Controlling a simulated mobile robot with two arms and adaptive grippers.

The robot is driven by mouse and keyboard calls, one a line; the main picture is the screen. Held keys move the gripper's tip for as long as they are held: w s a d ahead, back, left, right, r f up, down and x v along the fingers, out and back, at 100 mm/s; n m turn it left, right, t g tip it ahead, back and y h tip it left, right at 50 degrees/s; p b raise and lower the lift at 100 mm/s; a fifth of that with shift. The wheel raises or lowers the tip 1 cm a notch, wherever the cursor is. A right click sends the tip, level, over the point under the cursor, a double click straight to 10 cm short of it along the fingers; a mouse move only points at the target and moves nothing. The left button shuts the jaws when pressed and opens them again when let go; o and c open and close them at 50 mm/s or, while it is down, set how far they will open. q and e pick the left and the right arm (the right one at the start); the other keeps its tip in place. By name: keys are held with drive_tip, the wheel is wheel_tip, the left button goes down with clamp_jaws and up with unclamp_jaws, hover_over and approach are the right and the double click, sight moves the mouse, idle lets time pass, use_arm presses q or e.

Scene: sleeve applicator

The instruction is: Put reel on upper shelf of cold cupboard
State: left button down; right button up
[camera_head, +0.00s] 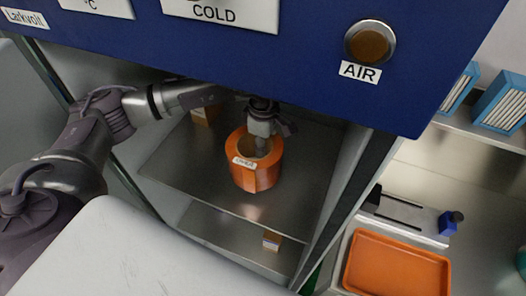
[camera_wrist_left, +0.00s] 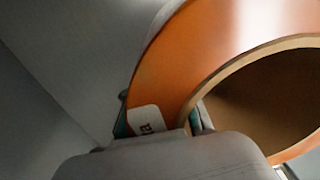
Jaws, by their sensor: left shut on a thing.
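The orange reel (camera_head: 257,172), with a white label on its rim, is inside the cold cupboard, at the upper shelf (camera_head: 190,167). I cannot tell whether it touches the shelf. The blue panel marked COLD (camera_head: 290,50) spans the cupboard's top. My right gripper is not in view.
A brown box (camera_head: 206,113) stands at the back left of the upper shelf. A small box (camera_head: 272,240) is on the lower shelf (camera_head: 215,232). The cupboard's right post (camera_head: 350,195) stands close by. An orange tray (camera_head: 398,266) lies on the bench at right.

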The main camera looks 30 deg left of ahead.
use_arm(q)
wheel_tip(320, 180, down, 3)
drive_tip(key=shift+d+r+p, duration=0.1)
drive_tip(key=shift+r+p, duration=0.05)
drive_tip(key=shift+p, duration=0.45)
drive_tip(key=shift+f, duration=0.25)
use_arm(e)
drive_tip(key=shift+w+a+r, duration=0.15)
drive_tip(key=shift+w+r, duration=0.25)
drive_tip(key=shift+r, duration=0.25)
use_arm(q)
drive_tip(key=shift+f, duration=0.1)
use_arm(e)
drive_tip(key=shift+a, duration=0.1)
use_arm(q)
drive_tip(key=shift+f+b, duration=0.1)
drive_tip(key=shift+b, duration=0.2)
drive_tip(key=c, duration=1)
unclamp_jaws()
drive_tip(key=shift+s, duration=0.1)
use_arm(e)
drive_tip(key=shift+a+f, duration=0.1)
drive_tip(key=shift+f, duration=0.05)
